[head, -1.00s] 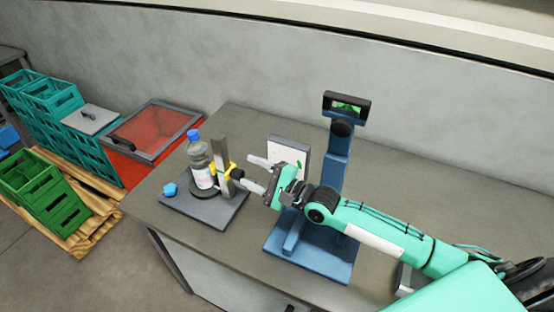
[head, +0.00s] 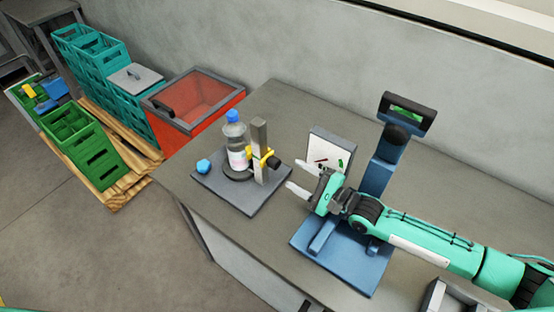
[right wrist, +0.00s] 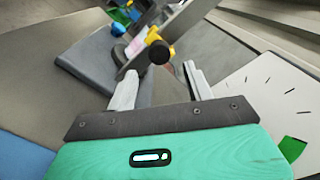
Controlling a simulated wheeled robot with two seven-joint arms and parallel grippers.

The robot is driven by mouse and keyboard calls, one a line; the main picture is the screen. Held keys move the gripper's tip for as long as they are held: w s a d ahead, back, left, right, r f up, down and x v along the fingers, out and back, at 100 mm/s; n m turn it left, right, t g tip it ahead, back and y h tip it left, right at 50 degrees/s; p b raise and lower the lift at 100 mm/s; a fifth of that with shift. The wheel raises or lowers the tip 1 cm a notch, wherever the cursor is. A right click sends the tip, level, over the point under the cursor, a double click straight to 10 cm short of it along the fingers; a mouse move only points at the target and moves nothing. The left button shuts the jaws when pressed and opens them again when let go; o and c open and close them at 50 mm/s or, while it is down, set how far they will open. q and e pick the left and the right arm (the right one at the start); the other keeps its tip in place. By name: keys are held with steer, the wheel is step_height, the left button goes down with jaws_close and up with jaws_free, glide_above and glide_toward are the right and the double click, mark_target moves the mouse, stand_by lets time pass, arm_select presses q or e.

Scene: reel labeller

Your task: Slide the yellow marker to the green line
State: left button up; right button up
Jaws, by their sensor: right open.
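The yellow marker (head: 266,157) is a slider with a black knob, on an upright grey post (head: 259,135) beside a bottle (head: 236,150). In the right wrist view the yellow marker (right wrist: 153,36) and its black knob appear just beyond and between the fingertips. My right gripper (head: 293,173) is open and empty, to the right of the knob and apart from it. Its two fingers also show in the right wrist view (right wrist: 162,70). I cannot make out a green line on the post. My left gripper is not in view.
A white dial plate (head: 325,147) with a green patch and a needle stands behind my right gripper. A blue stand with a screen (head: 408,112) is to the right. The post's grey base (head: 245,200) carries a blue knob (head: 203,166). A red bin and crates are at left.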

mark_target(278, 165)
steer(key=p+x, duration=0.2)
steer(key=x, duration=0.4)
steer(key=shift+w+a+r, duration=0.1)
steer(key=shift+w+a, duration=0.1)
steer(key=shift+a, duration=0.05)
steer(key=shift+w+a, duration=0.35)
steer(key=shift+a, duration=0.15)
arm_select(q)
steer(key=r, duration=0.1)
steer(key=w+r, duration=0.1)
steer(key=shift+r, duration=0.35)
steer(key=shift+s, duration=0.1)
arm_select(e)
steer(key=shift+c, duration=0.2)
